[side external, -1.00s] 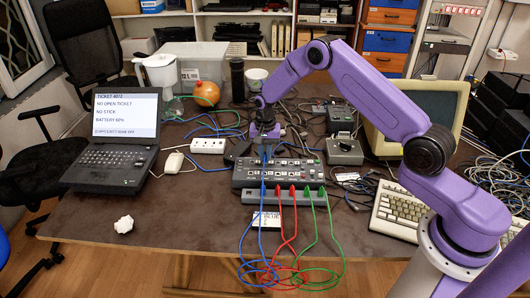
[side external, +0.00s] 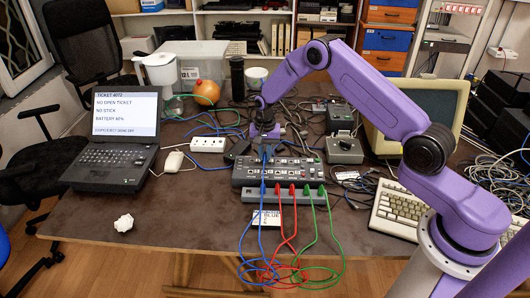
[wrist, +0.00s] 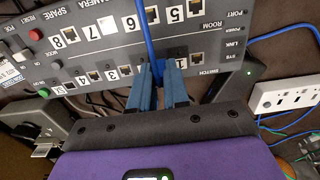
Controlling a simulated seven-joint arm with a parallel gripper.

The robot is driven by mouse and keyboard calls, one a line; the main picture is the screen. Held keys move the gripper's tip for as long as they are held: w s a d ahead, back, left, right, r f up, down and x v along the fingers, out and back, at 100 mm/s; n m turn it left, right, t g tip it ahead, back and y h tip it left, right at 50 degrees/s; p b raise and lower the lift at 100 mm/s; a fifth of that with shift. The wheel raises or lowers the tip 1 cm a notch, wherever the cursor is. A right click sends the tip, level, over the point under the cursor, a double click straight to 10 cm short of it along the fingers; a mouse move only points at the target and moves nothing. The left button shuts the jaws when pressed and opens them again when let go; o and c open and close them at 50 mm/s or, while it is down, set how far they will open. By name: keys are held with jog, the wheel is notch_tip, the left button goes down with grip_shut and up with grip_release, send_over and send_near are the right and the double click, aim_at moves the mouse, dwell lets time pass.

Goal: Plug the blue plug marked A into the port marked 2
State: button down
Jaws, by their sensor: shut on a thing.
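The switch panel (side external: 275,172), grey with two rows of numbered ports, lies on the table; it also shows in the wrist view (wrist: 100,50). My gripper (side external: 266,150) is over its back edge, pointing down. In the wrist view its two blue fingers (wrist: 158,85) are shut on the blue plug (wrist: 158,66), mostly hidden between them. A blue cable (wrist: 146,30) runs from the plug across the panel. The plug is at the lower port row, between ports 3 and 1. Port 2 is hidden there, so I cannot tell whether the plug is in it. The letter A is not readable.
A grey strip (side external: 250,197) in front of the panel holds red and green plugs, with cables looping over the table's front edge. A card (side external: 267,219) lies there. A white power strip (side external: 207,145) and a laptop (side external: 115,150) stand to the left.

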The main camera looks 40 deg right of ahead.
jog(key=c, duration=1)
grip_release()
jog(key=shift+c, duration=0.2)
